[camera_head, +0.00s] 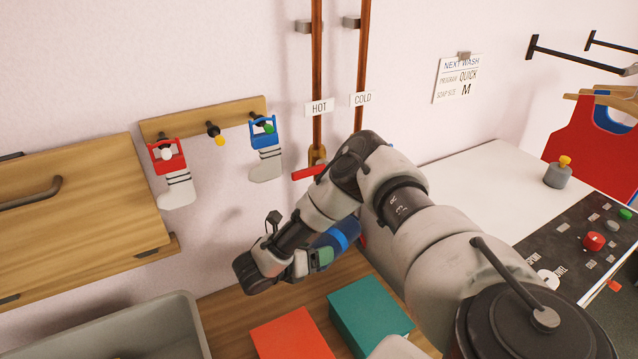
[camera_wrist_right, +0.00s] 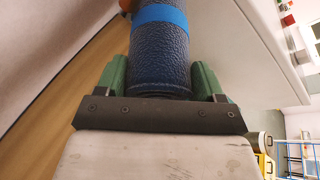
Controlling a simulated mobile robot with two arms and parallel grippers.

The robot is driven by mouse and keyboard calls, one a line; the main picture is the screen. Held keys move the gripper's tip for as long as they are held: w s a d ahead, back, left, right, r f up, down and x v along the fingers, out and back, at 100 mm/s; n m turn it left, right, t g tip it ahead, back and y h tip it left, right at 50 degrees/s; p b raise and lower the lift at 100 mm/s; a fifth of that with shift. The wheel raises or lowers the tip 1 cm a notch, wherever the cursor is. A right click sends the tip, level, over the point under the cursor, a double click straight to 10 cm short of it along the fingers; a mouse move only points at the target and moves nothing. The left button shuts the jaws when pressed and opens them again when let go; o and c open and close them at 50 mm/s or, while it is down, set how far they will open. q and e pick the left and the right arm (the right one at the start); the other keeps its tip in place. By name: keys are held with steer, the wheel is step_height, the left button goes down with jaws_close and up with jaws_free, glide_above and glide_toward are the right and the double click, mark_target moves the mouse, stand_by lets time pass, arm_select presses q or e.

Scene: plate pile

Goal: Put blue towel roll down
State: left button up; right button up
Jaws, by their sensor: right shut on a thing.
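The blue towel roll (camera_head: 341,236) is dark blue with a brighter blue band. My right gripper (camera_head: 318,258) is shut on one end of it, above the wooden surface (camera_head: 232,308) near the wall. In the right wrist view the textured roll (camera_wrist_right: 160,55) extends away between the two green finger pads of the right gripper (camera_wrist_right: 160,85). My right arm hides part of the roll in the head view. I cannot tell whether the roll touches the surface. My left gripper is not in view.
A red block (camera_head: 292,338) and a teal block (camera_head: 370,314) lie on the wood in front. A grey bin (camera_head: 150,330) stands at left. The white machine top (camera_head: 480,185) is at right. Hot and cold pipes (camera_head: 317,60) run up the wall behind.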

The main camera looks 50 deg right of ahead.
steer(key=f, duration=0.3)
steer(key=shift+s+a+f, duration=0.3)
steer(key=shift+a+f, duration=0.05)
steer(key=shift+f, duration=0.05)
step_height(320, 180, down, 5)
steer(key=shift+w+d+r, duration=0.15)
steer(key=o, duration=1)
